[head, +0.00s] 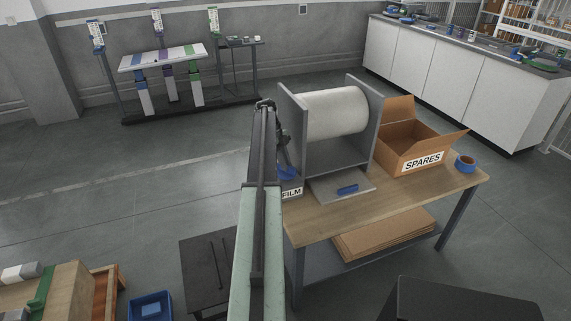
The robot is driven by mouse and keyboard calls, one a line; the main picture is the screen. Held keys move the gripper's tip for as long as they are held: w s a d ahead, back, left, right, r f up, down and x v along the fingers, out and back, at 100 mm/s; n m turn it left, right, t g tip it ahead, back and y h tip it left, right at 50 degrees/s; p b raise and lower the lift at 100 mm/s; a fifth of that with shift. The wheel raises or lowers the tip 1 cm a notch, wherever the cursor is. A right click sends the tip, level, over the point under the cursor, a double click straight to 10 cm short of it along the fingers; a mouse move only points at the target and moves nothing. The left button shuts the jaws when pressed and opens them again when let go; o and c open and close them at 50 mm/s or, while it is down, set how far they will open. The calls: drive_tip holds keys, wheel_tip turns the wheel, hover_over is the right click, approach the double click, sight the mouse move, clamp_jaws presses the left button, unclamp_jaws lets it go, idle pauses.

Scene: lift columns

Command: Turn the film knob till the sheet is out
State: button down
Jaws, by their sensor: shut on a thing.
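A white film roll (335,113) sits between the two grey side plates of the film stand (371,128) on the wooden table. A box labelled FILM (291,193) is at the stand's lower left. A blue knob (288,174) shows just above that label. My gripper (286,166) points down from the end of my arm and is shut on the blue knob; the fingers are small and partly hidden. A grey plate (326,191) with a blue bar (347,189) lies in front of the stand. I see no film sheet hanging clear of the roll.
An open cardboard box labelled SPARES (420,160) and a blue tape roll (466,162) sit right of the stand on the table (400,207). Flat cardboard (385,235) lies on the shelf below. A blue bin (151,306) is on the floor at lower left.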

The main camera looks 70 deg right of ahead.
drive_tip(key=shift+d+m+y, duration=0.1)
drive_tip(key=shift+m+y, duration=0.2)
drive_tip(key=shift+m, duration=0.6)
drive_tip(key=c, duration=1.4)
unclamp_jaws()
drive_tip(key=shift+o, duration=0.2)
